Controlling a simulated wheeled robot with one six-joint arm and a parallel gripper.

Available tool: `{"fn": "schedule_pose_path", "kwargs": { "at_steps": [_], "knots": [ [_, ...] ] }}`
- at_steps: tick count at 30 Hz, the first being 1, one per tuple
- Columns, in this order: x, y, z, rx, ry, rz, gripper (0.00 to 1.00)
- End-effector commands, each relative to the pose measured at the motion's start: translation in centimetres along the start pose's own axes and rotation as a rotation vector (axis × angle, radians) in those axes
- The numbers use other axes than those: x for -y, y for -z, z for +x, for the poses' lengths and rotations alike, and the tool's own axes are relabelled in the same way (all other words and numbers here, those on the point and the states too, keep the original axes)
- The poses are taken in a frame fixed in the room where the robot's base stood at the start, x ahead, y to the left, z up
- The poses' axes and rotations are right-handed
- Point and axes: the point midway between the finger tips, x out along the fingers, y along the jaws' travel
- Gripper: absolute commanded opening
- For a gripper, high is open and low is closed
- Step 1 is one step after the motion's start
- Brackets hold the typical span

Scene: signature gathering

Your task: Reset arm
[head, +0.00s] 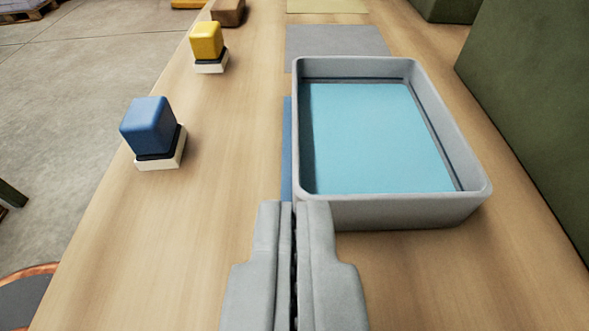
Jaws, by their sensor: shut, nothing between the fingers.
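My gripper (288,208) is at the bottom middle of the head view, over the wooden table. Its two grey fingers are together with nothing held between them. Its tips show just in front of the near left corner of a grey tray (400,212). I cannot tell whether they touch the tray.
The tray holds a light blue sheet or surface (380,135). A blue block stamp (150,128) and a yellow one (206,42) stand on white bases along the table's left edge. A brown block (228,11) is farther back. Dark green boxes (535,90) stand at right.

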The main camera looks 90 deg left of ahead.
Motion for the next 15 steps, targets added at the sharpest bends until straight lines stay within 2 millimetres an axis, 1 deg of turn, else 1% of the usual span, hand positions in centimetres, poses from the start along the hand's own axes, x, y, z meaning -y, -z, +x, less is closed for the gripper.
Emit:
{"fn": "schedule_pose_path", "kwargs": {
  "at_steps": [4,8,11,15],
  "knots": [
    [0.9,0.0,0.2,0.05,-0.024,0.037,0.0],
    [2.5,-0.2,0.5,0.149,-0.088,0.117,0.0],
    [3.9,-0.5,0.6,0.236,-0.164,0.192,0.0],
    [5.8,-0.9,0.0,0.344,-0.308,0.288,0.0]
  ]
}}
